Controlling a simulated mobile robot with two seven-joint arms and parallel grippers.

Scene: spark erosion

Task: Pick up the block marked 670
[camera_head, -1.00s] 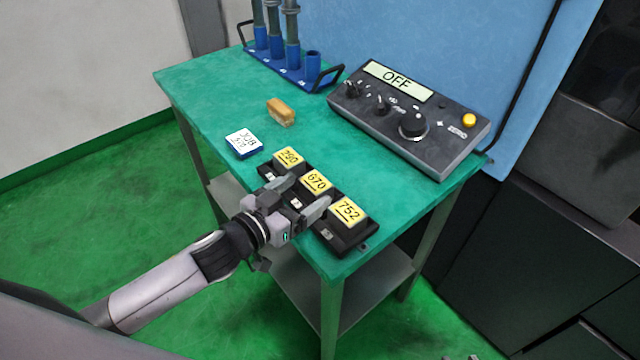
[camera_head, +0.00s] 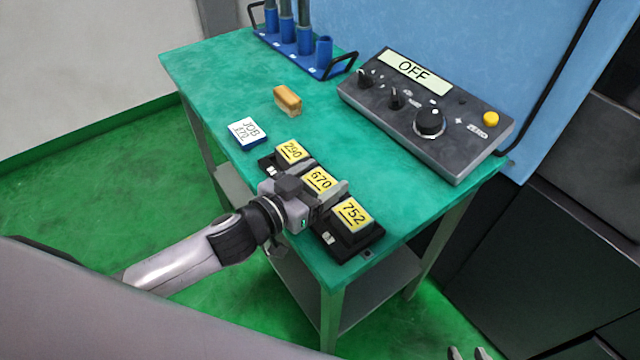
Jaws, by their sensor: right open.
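The block marked 670 (camera_head: 320,181) has a yellow top and sits in the middle place of a dark holder, between the blocks marked 290 (camera_head: 291,152) and 752 (camera_head: 351,213). My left gripper (camera_head: 322,182) reaches in from the left, with one finger on each side of the 670 block. Whether the fingers touch it is not clear, and the gripper hides part of the block's near side. The block still looks level with its neighbours. Only the fingertips of my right gripper (camera_head: 467,353) show at the bottom edge, apart and empty, off the table.
A white and blue JOB card (camera_head: 247,132) and a tan block (camera_head: 288,101) lie on the green table (camera_head: 215,75). A control box (camera_head: 430,115) reading OFF stands at the right. A blue rack (camera_head: 305,52) with handles is at the back. A blue panel stands behind.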

